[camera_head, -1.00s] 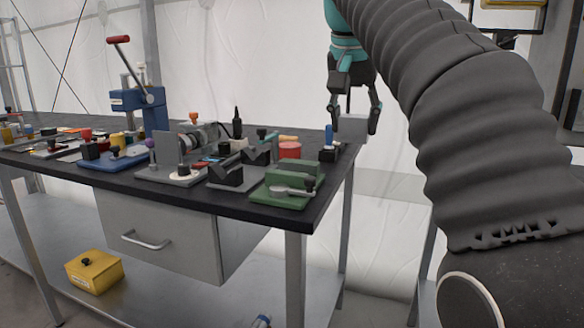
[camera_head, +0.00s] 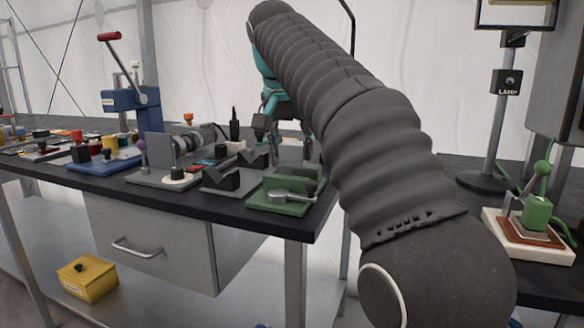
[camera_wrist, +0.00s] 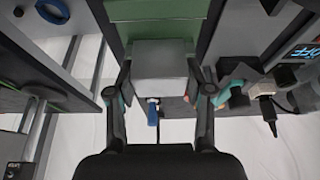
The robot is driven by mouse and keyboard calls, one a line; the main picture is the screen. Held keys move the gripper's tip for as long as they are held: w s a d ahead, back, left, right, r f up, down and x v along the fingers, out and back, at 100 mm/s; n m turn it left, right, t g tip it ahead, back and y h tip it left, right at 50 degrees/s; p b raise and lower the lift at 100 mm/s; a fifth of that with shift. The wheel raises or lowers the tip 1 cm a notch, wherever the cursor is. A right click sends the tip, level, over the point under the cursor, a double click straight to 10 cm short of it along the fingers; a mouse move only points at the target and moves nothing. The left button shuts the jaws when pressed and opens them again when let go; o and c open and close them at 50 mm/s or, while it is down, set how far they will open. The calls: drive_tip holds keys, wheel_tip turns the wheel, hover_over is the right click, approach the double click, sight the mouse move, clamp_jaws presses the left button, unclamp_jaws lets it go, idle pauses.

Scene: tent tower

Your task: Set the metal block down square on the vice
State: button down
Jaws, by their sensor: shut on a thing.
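The metal block (camera_wrist: 160,60) is a plain light grey piece, held between the two fingers of my gripper (camera_wrist: 160,75) in the wrist view. The green vice (camera_head: 276,205) sits at the near right corner of the dark bench in the head view, with a grey handle in front. Its green body also shows in the wrist view (camera_wrist: 155,11), just past the block's upper edge. In the head view my gripper (camera_head: 284,137) is behind and above the vice. The gap between block and vice cannot be judged.
V-blocks (camera_head: 222,180) and a grey plate fixture (camera_head: 160,150) stand left of the vice. A blue press (camera_head: 130,100) with a red handle is farther left. At right, another bench holds a lamp stand (camera_head: 485,180) and a green device (camera_head: 537,212).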

sight(293, 165)
wheel_tip(293, 165, down, 3)
drive_tip(key=shift+s+f+b, duration=0.1)
drive_tip(key=shift+f+b, duration=0.1)
drive_tip(key=shift+b, duration=0.7)
drive_tip(key=shift+f, duration=0.55)
drive_tip(key=shift+r, duration=0.15)
drive_tip(key=shift+c, duration=2.2)
unclamp_jaws()
drive_tip(key=shift+d, duration=0.1)
drive_tip(key=shift+r, duration=0.1)
drive_tip(key=p+v, duration=0.4)
drive_tip(key=v, duration=0.8)
drive_tip(key=shift+w+p, duration=0.25)
drive_tip(key=shift+p, duration=0.1)
